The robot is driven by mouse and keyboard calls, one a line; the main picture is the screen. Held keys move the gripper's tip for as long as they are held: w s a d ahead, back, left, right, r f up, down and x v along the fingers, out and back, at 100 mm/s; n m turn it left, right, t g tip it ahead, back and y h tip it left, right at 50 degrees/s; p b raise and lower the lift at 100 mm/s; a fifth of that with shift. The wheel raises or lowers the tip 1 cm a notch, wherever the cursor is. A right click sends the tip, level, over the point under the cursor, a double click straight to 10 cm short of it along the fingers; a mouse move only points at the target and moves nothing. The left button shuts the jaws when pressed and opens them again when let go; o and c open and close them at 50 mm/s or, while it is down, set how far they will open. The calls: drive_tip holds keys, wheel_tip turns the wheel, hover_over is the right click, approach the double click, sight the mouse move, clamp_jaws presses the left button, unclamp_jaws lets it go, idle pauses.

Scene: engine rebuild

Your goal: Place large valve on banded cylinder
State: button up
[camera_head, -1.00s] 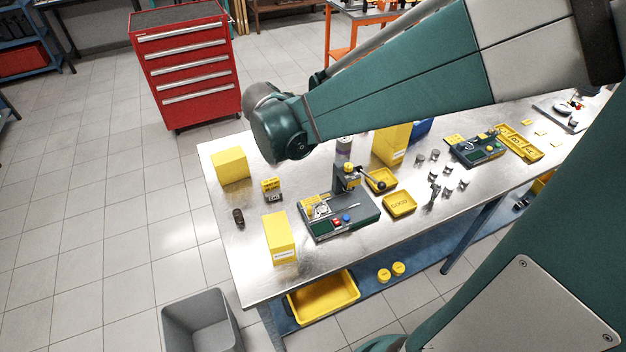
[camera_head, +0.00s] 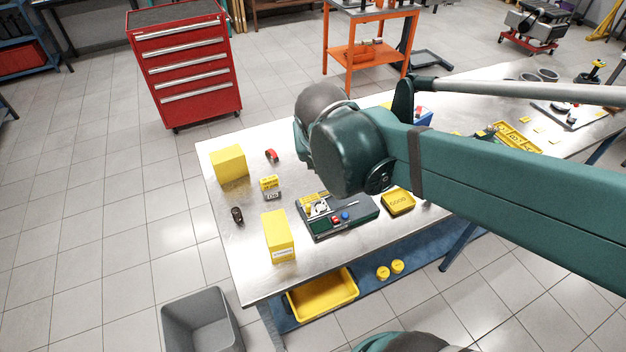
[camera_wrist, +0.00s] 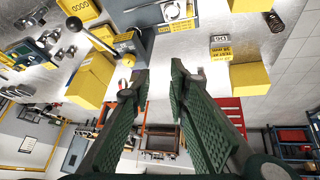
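My gripper (camera_wrist: 160,72) is open in the wrist view, with nothing between its green fingers. In the head view my arm hides it. Several small metal parts (camera_wrist: 42,40) lie on the table at upper left of the wrist view. I cannot tell which, if any, is the large valve. My arm covers that part of the table in the head view.
Near the table's (camera_head: 235,268) left end are yellow boxes (camera_head: 229,164) (camera_head: 278,238), a dark ribbed part (camera_head: 237,215) and a red-black part (camera_head: 272,155). A green-grey fixture (camera_head: 340,221) and yellow tray (camera_head: 398,202) stand right of them. A press lever (camera_wrist: 80,26) shows in the wrist view.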

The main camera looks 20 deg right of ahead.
drive_tip(key=s+a+n+t+y, duration=0.1)
drive_tip(key=s+a+n+y, duration=0.2)
drive_tip(key=s+a, duration=0.2)
drive_tip(key=shift+s+a+r+t, duration=0.3)
drive_tip(key=shift+s+a+r, duration=0.1)
drive_tip(key=shift+s, duration=0.8)
